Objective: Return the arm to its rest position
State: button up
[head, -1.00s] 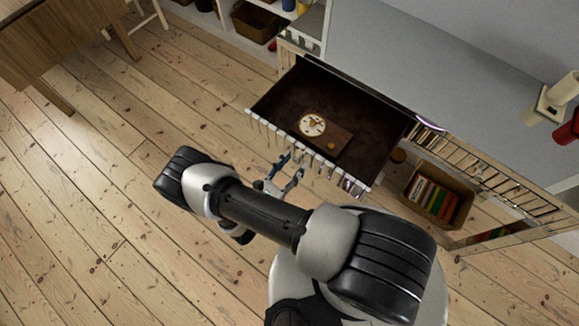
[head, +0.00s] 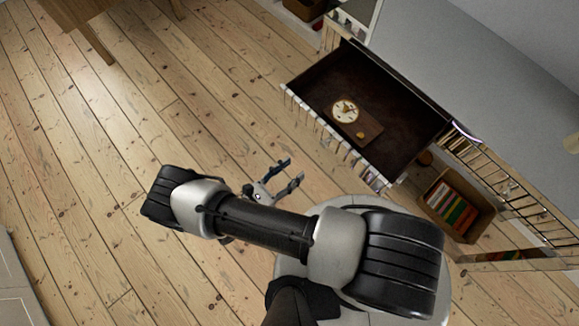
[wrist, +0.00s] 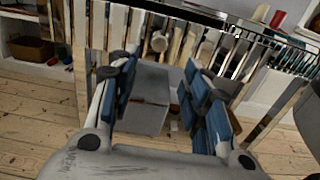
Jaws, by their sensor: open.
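My gripper (head: 291,172) is open and empty in the head view, above the floorboards in front of the pulled-out drawer. The arm runs across the lower middle of the view, bent, with the gripper partly hidden behind it. In the wrist view the two blue-padded fingers of my gripper (wrist: 168,98) stand well apart with nothing between them. Behind them is the slatted front of the furniture.
The open drawer (head: 393,88) holds a small clock (head: 345,111) on a brown board (head: 369,128). A grey-topped cabinet (head: 450,60) stands behind it. A box of books (head: 453,205) is at the right. The floor at left (head: 100,150) is clear.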

dwell(0.4)
jog(key=w+d+r+m+g+y, duration=0.2)
jog(key=r+m+g, duration=0.45)
jog(key=r, duration=0.65)
jog(key=w+d+r+m+g+y, duration=0.25)
jog(key=r+m+g, duration=0.45)
jog(key=r, duration=0.5)
jog(key=s+d+r+m+t+y, duration=0.3)
jog(key=s+r+m+y, duration=0.2)
jog(key=r, duration=0.4)
jog(key=s+d+r+m+t+y, duration=0.4)
jog(key=s+r+m, duration=0.2)
jog(key=r, duration=0.3)
jog(key=shift+s+d+m+y, duration=0.15)
jog(key=shift+s+m+y, duration=0.15)
jog(key=shift+m, duration=0.25)
jog(key=shift+w, duration=0.1)
